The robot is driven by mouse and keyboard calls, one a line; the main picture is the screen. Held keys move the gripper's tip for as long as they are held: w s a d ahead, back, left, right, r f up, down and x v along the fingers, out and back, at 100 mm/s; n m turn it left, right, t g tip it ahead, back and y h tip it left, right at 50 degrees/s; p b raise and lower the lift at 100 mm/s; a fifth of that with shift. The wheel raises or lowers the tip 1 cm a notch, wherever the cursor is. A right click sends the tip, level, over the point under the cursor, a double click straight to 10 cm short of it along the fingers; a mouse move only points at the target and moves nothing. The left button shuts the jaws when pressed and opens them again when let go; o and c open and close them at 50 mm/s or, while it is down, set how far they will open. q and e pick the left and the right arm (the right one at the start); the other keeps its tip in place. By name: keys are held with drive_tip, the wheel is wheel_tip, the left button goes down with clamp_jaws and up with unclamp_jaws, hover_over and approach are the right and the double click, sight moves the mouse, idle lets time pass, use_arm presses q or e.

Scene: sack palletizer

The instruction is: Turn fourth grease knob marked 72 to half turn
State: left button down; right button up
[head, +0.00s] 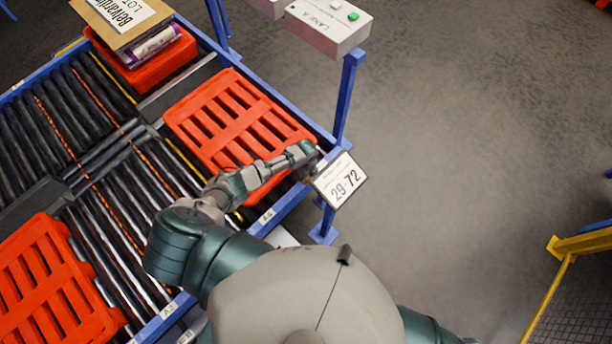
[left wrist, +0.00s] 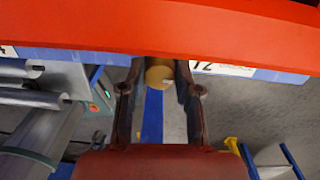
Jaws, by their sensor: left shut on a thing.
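A round yellow-brown knob (left wrist: 160,74) sits under the front edge of the conveyor frame in the left wrist view. My left gripper (left wrist: 161,85) is shut on it, with a dark finger on each side. A white label (left wrist: 222,69), partly covered and seeming to end in 2, is on the blue rail just right of the knob. In the head view my left gripper (head: 312,158) reaches the frame's corner beside a sign (head: 341,181) reading 29 and 72; the knob is hidden there. How far the knob is turned cannot be told. My right gripper is out of view.
A red pallet (head: 238,122) lies on the rollers by my left gripper, and its red edge (left wrist: 160,25) crosses the wrist view. Open grey floor (head: 460,130) lies to the right, with a yellow rail (head: 548,298) beyond.

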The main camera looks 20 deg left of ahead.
use_arm(q)
drive_tip(key=shift+w+r+m+b, duration=0.15)
drive_tip(key=shift+m+b, duration=0.3)
drive_tip(key=shift+m, duration=1.85)
drive_tip(key=c, duration=0.8)
unclamp_jaws()
wheel_tip(320, 180, up, 12)
